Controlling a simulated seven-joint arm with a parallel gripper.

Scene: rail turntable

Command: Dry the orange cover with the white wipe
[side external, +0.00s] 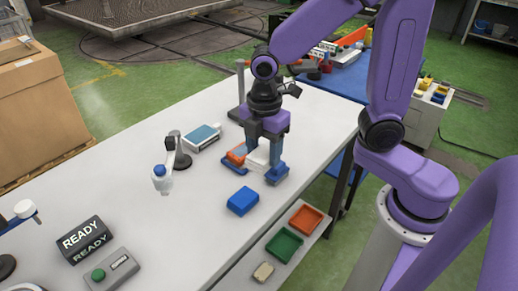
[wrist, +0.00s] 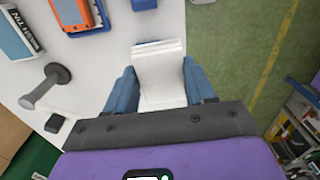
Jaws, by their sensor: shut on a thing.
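The orange cover (side external: 237,156) lies in a blue holder on the white table, just left of my gripper. It also shows at the upper left of the wrist view (wrist: 68,12). My gripper (side external: 263,158) points down and is shut on the white wipe (wrist: 158,75). The wipe (side external: 258,153) is a folded white pad between the blue fingers, beside the cover and apart from it. In the wrist view my gripper's fingers (wrist: 160,88) stand on either side of the wipe. How high the wipe is above the table is hard to tell.
A blue block (side external: 242,201) lies nearer the camera. A blue-covered book (side external: 202,137) and a small dark stand (side external: 176,155) are to the left. A READY sign (side external: 82,238) and button box (side external: 110,271) stand at the lower left. Orange (side external: 306,219) and green (side external: 284,245) trays sit by the front edge.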

